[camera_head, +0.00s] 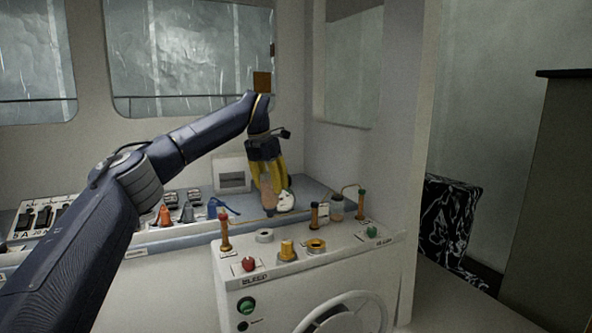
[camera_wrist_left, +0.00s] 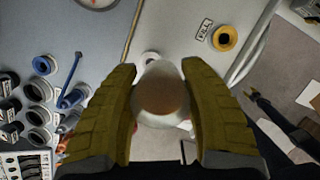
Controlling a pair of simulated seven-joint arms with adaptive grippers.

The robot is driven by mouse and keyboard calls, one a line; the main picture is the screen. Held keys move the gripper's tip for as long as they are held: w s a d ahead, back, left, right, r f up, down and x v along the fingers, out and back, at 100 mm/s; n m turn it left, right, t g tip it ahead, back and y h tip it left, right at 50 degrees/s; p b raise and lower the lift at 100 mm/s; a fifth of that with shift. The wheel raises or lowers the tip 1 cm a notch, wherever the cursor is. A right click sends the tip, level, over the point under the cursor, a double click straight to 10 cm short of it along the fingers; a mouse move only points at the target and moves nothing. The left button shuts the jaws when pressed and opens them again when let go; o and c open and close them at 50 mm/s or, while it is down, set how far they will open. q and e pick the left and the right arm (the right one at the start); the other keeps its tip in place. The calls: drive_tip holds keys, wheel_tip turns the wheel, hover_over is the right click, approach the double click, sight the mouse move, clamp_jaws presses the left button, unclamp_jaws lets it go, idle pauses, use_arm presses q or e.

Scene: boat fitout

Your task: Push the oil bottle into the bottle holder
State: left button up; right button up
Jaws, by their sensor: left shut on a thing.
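My left gripper (camera_head: 269,190) reaches down over the back counter, behind the white console. Its yellow fingers are shut on a bottle, which I take to be the oil bottle (camera_head: 267,186). In the left wrist view the bottle (camera_wrist_left: 160,97) sits between both fingers (camera_wrist_left: 160,105), seen from above with a round brown top and pale shoulders. The fingers and bottle hide what lies directly below, so I cannot tell whether its base touches anything. I cannot clearly make out the bottle holder.
The white console (camera_head: 300,262) carries knobs, upright handles, a grey ring (camera_head: 264,236) and a yellow ring (camera_head: 316,246). A white object with a green spot (camera_head: 285,200) is beside the gripper. A small jar (camera_head: 337,208) stands to the right. Switches (camera_head: 40,217) line the left counter.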

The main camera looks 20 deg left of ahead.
sight(264, 206)
use_arm(q)
drive_tip(key=a+n, duration=0.1)
drive_tip(key=a+f+n, duration=0.1)
drive_tip(key=shift+a+n+y, duration=0.25)
drive_tip(key=shift+n+y, duration=0.05)
drive_tip(key=shift+n, duration=0.1)
drive_tip(key=n, duration=0.2)
drive_tip(key=n+y, duration=0.1)
drive_tip(key=shift+w+a+r+n, duration=0.1)
drive_tip(key=shift+w+a+n, duration=0.2)
drive_tip(key=shift+w+a, duration=0.05)
drive_tip(key=shift+f, duration=0.2)
drive_tip(key=shift+f, duration=3)
drive_tip(key=shift+f, duration=0.4)
drive_tip(key=o, duration=1.4)
drive_tip(key=shift+o, duration=0.2)
drive_tip(key=v, duration=1.2)
drive_tip(key=shift+d, duration=0.1)
